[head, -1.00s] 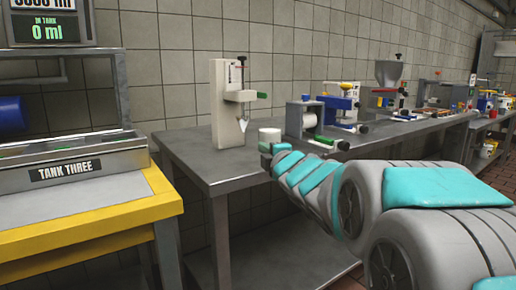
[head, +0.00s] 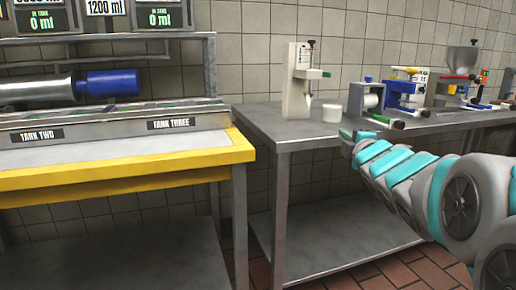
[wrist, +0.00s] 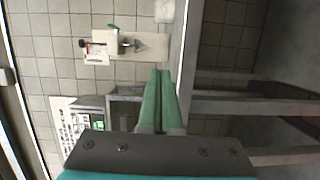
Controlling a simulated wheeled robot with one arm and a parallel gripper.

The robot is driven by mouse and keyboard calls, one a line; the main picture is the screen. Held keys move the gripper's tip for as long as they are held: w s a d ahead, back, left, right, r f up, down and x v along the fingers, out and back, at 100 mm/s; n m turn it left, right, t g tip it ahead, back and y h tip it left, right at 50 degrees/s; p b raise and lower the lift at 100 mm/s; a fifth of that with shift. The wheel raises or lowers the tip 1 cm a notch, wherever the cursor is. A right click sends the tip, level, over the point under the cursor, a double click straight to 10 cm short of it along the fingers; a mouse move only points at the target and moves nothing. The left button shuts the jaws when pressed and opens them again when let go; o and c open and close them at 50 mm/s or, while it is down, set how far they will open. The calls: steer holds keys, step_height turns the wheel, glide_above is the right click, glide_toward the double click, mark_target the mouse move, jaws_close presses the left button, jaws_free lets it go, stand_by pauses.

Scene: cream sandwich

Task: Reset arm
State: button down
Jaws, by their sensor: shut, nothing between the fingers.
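My grey and teal arm reaches in from the right of the head view. My gripper (head: 346,134) is at its end, small there, in front of the bench's front edge. In the wrist view my gripper's two green fingers (wrist: 160,98) lie side by side, shut with nothing between them.
A grey metal bench (head: 300,131) holds a white press-like machine (head: 298,85), a white cup (head: 331,113) and several other machines. The press (wrist: 108,46) also shows sideways in the wrist view. A yellow-edged tank station (head: 130,172) stands on the left. Floor shows below the bench.

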steer(key=s+d+f+m+g+h, duration=0.1)
steer(key=s+f+m+g+h, duration=0.1)
steer(key=s+f+m+g, duration=0.55)
steer(key=s+d+f+m+g+h, duration=0.15)
steer(key=s+f+m, duration=0.25)
steer(key=s+f, duration=0.6)
steer(key=s+a+f+m+g, duration=0.2)
steer(key=s+a+f+g, duration=0.1)
steer(key=s, duration=0.6)
steer(key=s+a+f+m+g+y, duration=0.1)
steer(key=s+a+f+m+g, duration=0.1)
steer(key=s, duration=0.7)
steer(key=s+a+f+m+g+y, duration=0.1)
steer(key=s+a+f+m+g, duration=0.2)
steer(key=s+f, duration=0.5)
steer(key=s+a+g, duration=0.1)
steer(key=g, duration=0.1)
steer(key=shift+a+g, duration=0.3)
steer(key=c, duration=1.6)
jaws_free()
steer(key=shift+y, duration=0.25)
